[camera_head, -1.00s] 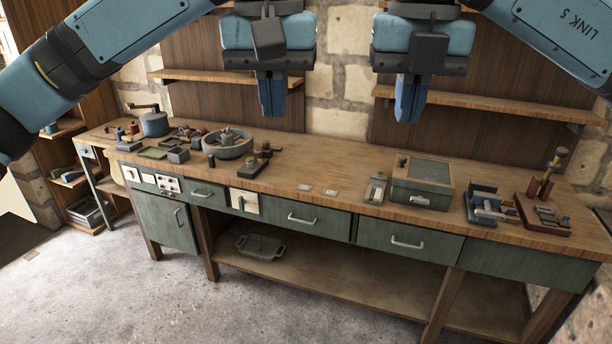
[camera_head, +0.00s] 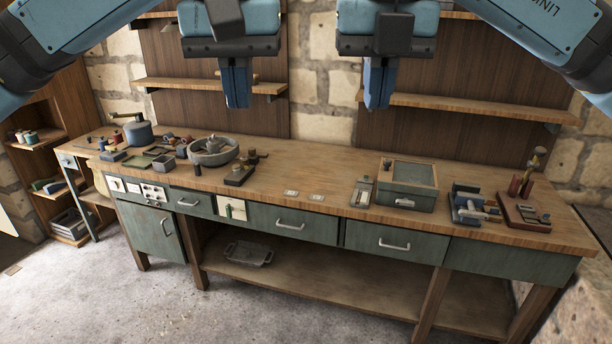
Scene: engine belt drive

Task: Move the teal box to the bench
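A grey-green box (camera_head: 408,184) with a wood-rimmed lid and a front handle sits on the right half of the wooden bench (camera_head: 290,180). It is the only thing in view that fits a teal box. My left gripper (camera_head: 238,105) hangs pointing down at the top, left of the box in the picture. My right gripper (camera_head: 376,106) hangs pointing down at the top, a little left of the box in the picture. Both have blue fingers that look closed together with nothing between them. Neither touches the box.
A blue vise-like tool (camera_head: 470,205) and a red-brown stand (camera_head: 523,212) are right of the box. A small grey device (camera_head: 362,191) is close on its left. A round stone-grey bowl (camera_head: 212,152) and several small parts crowd the left. The bench middle is mostly clear.

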